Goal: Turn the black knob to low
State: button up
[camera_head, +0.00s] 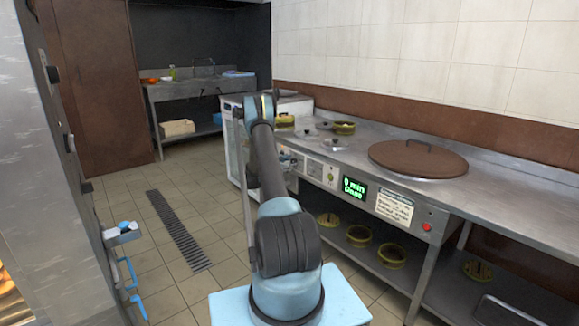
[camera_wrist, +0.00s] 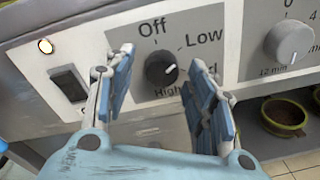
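The black knob (camera_wrist: 161,68) is on a light control plate on the counter front in the wrist view. Off is printed above it, Low at its upper right, a partly covered label ending in "d" at its right, and High below. A white mark on its right side points right, towards the partly covered label. My gripper (camera_wrist: 158,75) is open, with one blue-padded finger left of the knob and one at its lower right. Neither finger clearly touches it. In the head view my arm hides the knob and gripper.
A silver timer knob (camera_wrist: 289,41) is to the right. A black rocker switch (camera_wrist: 69,84) and a lit round lamp (camera_wrist: 46,46) are left. The counter (camera_head: 348,160) holds a brown-lidded pot (camera_head: 418,158) and a green display (camera_head: 354,188). Yellow bowls (camera_head: 391,254) stand on the shelf below.

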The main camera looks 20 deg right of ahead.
jog(key=shift+s+a, duration=0.1)
jog(key=v, duration=1.1)
jog(key=shift+a, duration=0.4)
jog(key=s+r+m+g+y, duration=0.1)
jog(key=s+r+m+y, duration=0.1)
jog(key=s+r, duration=0.4)
jog(key=s+r+m+y, duration=0.2)
jog(key=s+r, duration=0.1)
jog(key=r, duration=0.5)
jog(key=s+a+r+m+g+y, duration=0.15)
jog(key=s+r, duration=0.25)
jog(key=s, duration=0.4)
jog(key=s+a+r+m+y, duration=0.2)
jog(key=s+a+r+m, duration=0.1)
jog(key=s, duration=0.6)
jog(key=s+a+m+y, duration=0.2)
jog(key=s+a, duration=0.2)
jog(key=s, duration=0.7)
jog(key=s+a+m+y, duration=0.2)
jog(key=s+a+y, duration=0.1)
jog(key=s, duration=0.7)
jog(key=s+a+f+m+y, duration=0.2)
jog(key=s+a+f, duration=0.2)
jog(key=s, duration=0.4)
jog(key=s+a+f+m+y, duration=0.1)
jog(key=s+a+f, duration=0.3)
jog(key=s, duration=0.5)
jog(key=shift+a+f+m+g+y, duration=0.25)
jog(key=shift+f+m+g+y, duration=0.1)
jog(key=shift+f+y, duration=0.1)
